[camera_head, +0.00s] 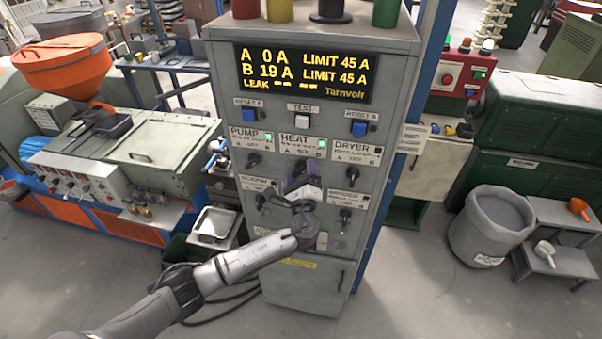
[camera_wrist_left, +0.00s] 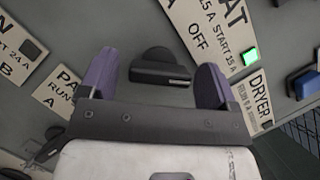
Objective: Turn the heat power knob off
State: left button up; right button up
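The heat power knob (camera_wrist_left: 160,68) is a dark round knob with a raised grip bar, on the grey panel in the wrist view. The HEAT label (camera_head: 297,145) with its lit green lamp (camera_head: 321,144) is above it in the head view, where my gripper mostly hides the knob. My left gripper (camera_head: 300,175) is at the panel just below this label. Its purple fingers are open on either side of the knob, with a visible gap each side. How deep the fingertips reach is unclear. My right gripper is not in view.
The cabinet display (camera_head: 304,72) reads A 0 A, B 19 A. PUMP knob (camera_head: 253,159) and DRYER knob (camera_head: 354,172) flank the heat area, with more knobs below. A red control box (camera_head: 462,72) and grey bin (camera_head: 492,225) stand right; an orange hopper machine (camera_head: 63,64) stands left.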

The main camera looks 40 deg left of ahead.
pick_arm(q)
jog(key=c, duration=0.8)
jog(key=shift+f+n+g+b, duration=0.15)
jog(key=shift+n+g+b, duration=0.15)
jog(key=shift+n+b, duration=0.25)
jog(key=shift+c, duration=0.2)
jog(key=n+g+b, duration=0.1)
jog(key=n, duration=0.2)
jog(key=shift+d, duration=0.1)
jog(key=n+g+b, duration=0.1)
jog(key=n, duration=0.2)
jog(key=shift+r+n+g+h+b, duration=0.25)
jog(key=shift+n+g+b, duration=0.2)
jog(key=shift+n, duration=0.7)
